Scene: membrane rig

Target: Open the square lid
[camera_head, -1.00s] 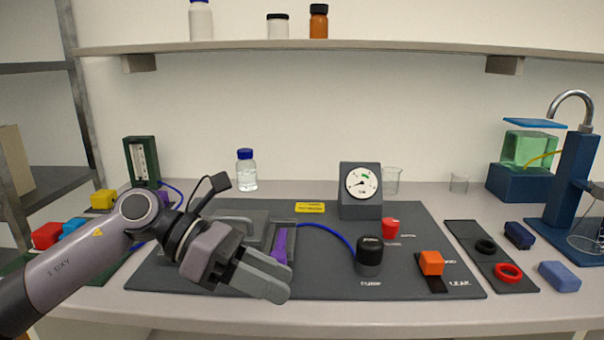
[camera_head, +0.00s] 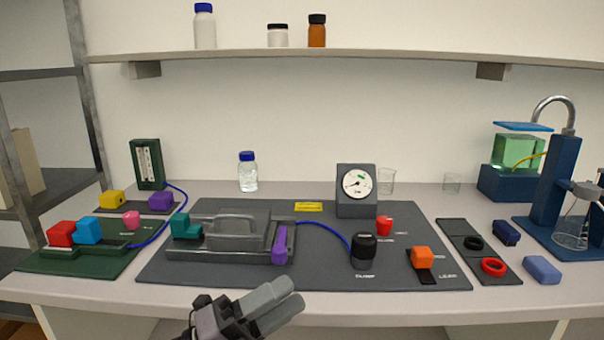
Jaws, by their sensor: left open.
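A grey rig (camera_head: 190,253) sits on the dark mat left of centre. On it is a squarish grey lid (camera_head: 238,222) that looks lowered onto the base. A purple lever (camera_head: 280,246) stands upright at its right end, and a teal block (camera_head: 186,229) sits at its left end. My left gripper (camera_head: 285,301) is open and empty, in front of the rig near the table's front edge. It is apart from the lid and lever. My right gripper is not in view.
A black knob (camera_head: 364,250), an orange block (camera_head: 423,257) and a gauge (camera_head: 357,190) stand right of the rig. A blue hose (camera_head: 330,231) runs from the rig towards the knob. A green tray (camera_head: 75,262) with coloured blocks lies left.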

